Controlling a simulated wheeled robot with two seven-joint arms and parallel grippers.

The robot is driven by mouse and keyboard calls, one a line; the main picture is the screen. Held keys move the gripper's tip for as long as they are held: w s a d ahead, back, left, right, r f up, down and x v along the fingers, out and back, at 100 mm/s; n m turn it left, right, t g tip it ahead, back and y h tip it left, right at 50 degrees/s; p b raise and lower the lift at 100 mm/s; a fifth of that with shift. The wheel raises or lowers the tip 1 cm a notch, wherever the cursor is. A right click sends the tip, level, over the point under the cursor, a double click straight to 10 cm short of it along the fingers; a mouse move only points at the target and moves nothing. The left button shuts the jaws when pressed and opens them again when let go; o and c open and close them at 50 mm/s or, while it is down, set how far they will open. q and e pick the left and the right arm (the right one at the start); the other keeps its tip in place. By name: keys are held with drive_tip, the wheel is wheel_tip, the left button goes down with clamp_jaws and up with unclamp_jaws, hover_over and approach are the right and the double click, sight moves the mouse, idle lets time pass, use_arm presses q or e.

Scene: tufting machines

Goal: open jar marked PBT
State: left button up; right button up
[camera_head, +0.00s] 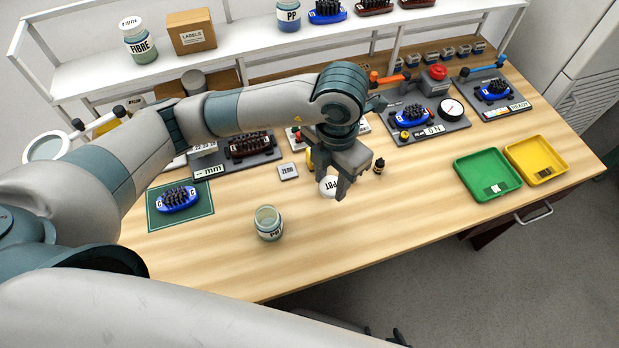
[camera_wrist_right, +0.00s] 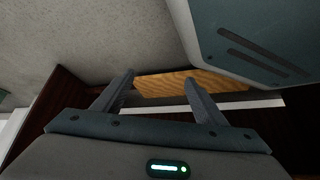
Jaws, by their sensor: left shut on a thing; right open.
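The jar marked PBT (camera_head: 269,229) stands upright on the front of the wooden table, and its mouth is open with no lid on it. I cannot tell whether the lid touches the table. My right gripper (camera_wrist_right: 159,79) is open and empty in the right wrist view, below the table's front.
A small dark bottle (camera_head: 379,166) stands right of my left gripper. A blue brush (camera_head: 177,198) lies on a green mat (camera_head: 152,219). Green (camera_head: 463,175) and yellow (camera_head: 512,161) trays lie at the right. The table (camera_head: 400,215) is clear between jar and trays.

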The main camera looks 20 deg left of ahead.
use_arm(q)
drive_tip(key=a+f, duration=0.1)
drive_tip(key=a, duration=0.1)
drive_tip(key=w+a+f+p, duration=0.1)
drive_tip(key=a, duration=0.1)
drive_tip(key=w+a+f, duration=0.1)
drive_tip(key=a+f, duration=0.1)
drive_tip(key=shift+w+a, duration=0.1)
drive_tip(key=shift+a, duration=0.05)
use_arm(e)
drive_tip(key=s+d+f+g, duration=0.1)
drive_tip(key=s+d+f, duration=0.1)
drive_tip(key=s, duration=0.3)
drive_tip(key=shift+s+d+g+h, duration=0.2)
drive_tip(key=shift+s+g+h, duration=0.1)
drive_tip(key=shift+s+g, duration=0.1)
